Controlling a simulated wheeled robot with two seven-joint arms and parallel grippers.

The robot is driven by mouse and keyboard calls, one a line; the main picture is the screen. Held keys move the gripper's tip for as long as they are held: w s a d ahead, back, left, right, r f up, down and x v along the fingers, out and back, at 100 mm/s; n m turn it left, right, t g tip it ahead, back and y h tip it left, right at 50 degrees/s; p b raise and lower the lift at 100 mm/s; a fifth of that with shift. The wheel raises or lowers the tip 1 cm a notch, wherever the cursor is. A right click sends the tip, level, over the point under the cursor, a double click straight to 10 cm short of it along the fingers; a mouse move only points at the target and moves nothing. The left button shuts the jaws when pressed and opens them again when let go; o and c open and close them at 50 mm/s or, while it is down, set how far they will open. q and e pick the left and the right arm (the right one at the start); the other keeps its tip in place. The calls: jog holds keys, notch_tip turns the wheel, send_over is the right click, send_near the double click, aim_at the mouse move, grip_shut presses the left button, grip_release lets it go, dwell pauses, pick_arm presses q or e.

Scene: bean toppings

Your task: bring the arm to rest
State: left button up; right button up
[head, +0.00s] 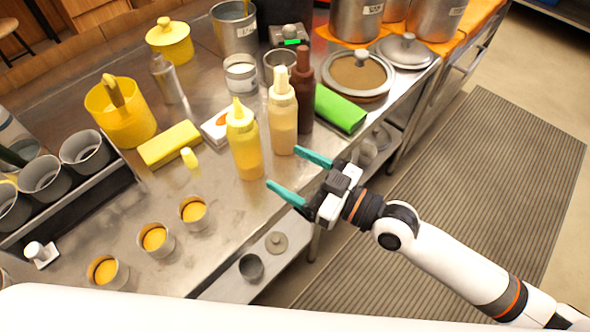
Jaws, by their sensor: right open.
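My right gripper (300,177) has teal fingers spread wide with nothing between them. It is over the counter's front edge, at the right of the yellow squeeze bottle and in front of the cream one. My right arm (450,255) comes in from the lower right, over the floor. My left gripper does not show. The yellow bottle (244,145), the cream bottle (283,115) and a brown bottle (303,85) stand upright on the steel counter (215,240). A finger reaches close to the yellow bottle in the picture; I cannot tell the exact gap.
Several small cups with orange filling, one of them here (155,240), stand at the front left. A yellow tub (122,125), a yellow block (168,145) and a green block (340,110) stand on the counter. The striped floor mat (480,170) at right is clear.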

jog(key=shift+a, duration=0.1)
dwell(0.4)
jog(key=shift+s+a+f+h, duration=0.1)
jog(key=shift+s+f+h, duration=0.1)
jog(key=shift+s+h, duration=0.1)
jog(key=s+d+f+m+g+h, duration=0.3)
jog(key=s+d+f+m+h, duration=0.35)
jog(key=d, duration=0.55)
jog(key=s+d+f+m+g+h, duration=0.2)
jog(key=s+d+f+m+h, duration=0.2)
jog(key=s+d+f+h, duration=0.5)
jog(key=d+f+g+p, duration=0.1)
jog(key=d+f, duration=0.2)
jog(key=f, duration=2.2)
jog(key=s+d+f+g+p, duration=0.1)
jog(key=s+d+f, duration=0.2)
jog(key=s+f, duration=1.1)
jog(key=shift+s+f, duration=0.4)
jog(key=shift+s, duration=0.45)
